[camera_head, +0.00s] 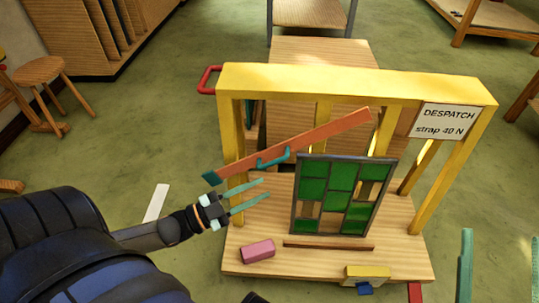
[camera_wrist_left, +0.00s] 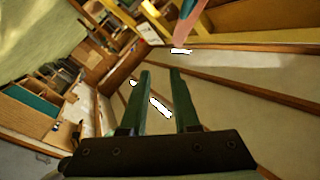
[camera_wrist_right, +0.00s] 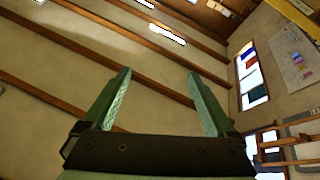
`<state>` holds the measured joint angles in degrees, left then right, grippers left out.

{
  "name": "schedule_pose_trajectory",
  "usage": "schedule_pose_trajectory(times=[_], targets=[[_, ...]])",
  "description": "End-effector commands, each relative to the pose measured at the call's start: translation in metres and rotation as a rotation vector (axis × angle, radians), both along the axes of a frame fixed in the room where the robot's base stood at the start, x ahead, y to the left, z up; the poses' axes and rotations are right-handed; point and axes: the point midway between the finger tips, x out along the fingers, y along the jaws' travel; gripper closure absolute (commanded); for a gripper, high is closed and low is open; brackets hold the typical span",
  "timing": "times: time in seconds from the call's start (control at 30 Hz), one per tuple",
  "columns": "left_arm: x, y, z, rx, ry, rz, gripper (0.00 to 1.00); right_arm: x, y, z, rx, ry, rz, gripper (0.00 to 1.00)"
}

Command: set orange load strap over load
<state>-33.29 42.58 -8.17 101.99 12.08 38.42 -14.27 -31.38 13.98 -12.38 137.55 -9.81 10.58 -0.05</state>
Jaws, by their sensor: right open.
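The orange strap (camera_head: 320,133) is a flat bar with a teal handle (camera_head: 273,159) and a teal left end. It slants up to the right, its right end above the load. The load, a leaded panel with green panes (camera_head: 328,185), stands upright on a wooden base (camera_head: 400,255) under a yellow frame (camera_head: 330,82). My left gripper (camera_head: 266,188) is open and empty just below the handle, apart from it in the picture. Its open fingers show in the left wrist view (camera_wrist_left: 160,72). My right gripper (camera_wrist_right: 160,75) is open and empty; its fingers show at the head view's lower right.
A pink block (camera_head: 257,251), a brown strip (camera_head: 328,246) and a yellow block with blue (camera_head: 367,273) sit on the base. The frame carries a red handle (camera_head: 206,80) and a "DESPATCH strap 40 N" sign (camera_head: 443,121).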

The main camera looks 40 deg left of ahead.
Motion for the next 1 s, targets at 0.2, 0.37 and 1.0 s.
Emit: schedule_pose_trajectory(times=[0.2, 0.37, 1.0], targets=[[-0.001, 0.077, -0.030, 0.131, 0.069, 0.082, 0.70, 0.008, -0.003, -0.016, -0.004, 0.092, -0.021, 0.09], [0.005, 0.083, -0.034, 0.145, 0.071, 0.094, 0.70, 0.006, -0.002, -0.011, -0.005, 0.062, -0.016, 0.09], [0.083, 0.046, -0.035, 0.142, 0.069, 0.092, 0.70, -0.055, 0.009, 0.076, -0.007, -0.413, 0.080, 0.09]])
